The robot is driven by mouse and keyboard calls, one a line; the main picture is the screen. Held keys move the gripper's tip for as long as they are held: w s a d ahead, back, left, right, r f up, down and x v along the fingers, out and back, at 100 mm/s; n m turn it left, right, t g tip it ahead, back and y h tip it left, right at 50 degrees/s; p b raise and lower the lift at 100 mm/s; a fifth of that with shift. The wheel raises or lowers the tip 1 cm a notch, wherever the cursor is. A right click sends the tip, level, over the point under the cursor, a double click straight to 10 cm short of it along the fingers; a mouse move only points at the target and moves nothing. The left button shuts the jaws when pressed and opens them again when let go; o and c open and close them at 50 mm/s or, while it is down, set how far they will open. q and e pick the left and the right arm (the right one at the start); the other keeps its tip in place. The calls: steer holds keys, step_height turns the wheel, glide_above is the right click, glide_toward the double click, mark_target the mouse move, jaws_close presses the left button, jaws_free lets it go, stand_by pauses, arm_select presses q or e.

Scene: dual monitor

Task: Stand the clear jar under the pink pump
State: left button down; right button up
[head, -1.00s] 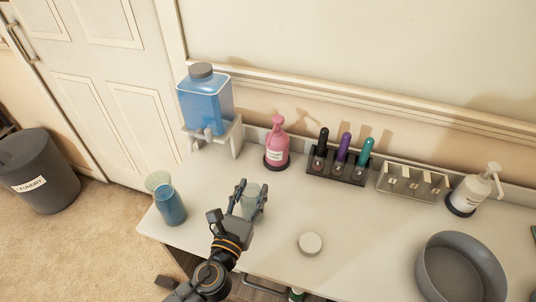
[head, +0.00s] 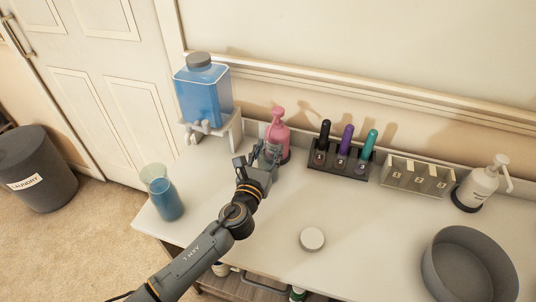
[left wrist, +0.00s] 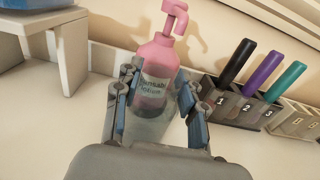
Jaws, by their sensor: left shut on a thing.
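The pink pump bottle (head: 278,130) stands at the back of the counter, right of the blue dispenser; its label and spout also show in the left wrist view (left wrist: 157,68). My left gripper (head: 268,153) is shut on the clear jar (left wrist: 166,127), just in front of the pink pump. The jar is see-through and mostly hidden by the fingers. In the left wrist view it overlaps the lower part of the pink bottle. I cannot tell whether the jar touches the bottle or the counter. My right gripper is out of view.
A blue dispenser on a white stand (head: 228,143) is left of the pump. A blue-filled cup (head: 167,204) stands near the counter's left edge. A numbered pen holder (head: 337,166), metal box (head: 416,180), white pump (head: 477,188), round lid (head: 312,239) and grey bowl (head: 470,268) are to the right.

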arm_select(q)
steer(key=shift+r, duration=0.1)
steer(key=c, duration=0.8)
jaws_free()
steer(key=v, duration=1.2)
steer(key=shift+s, duration=0.1)
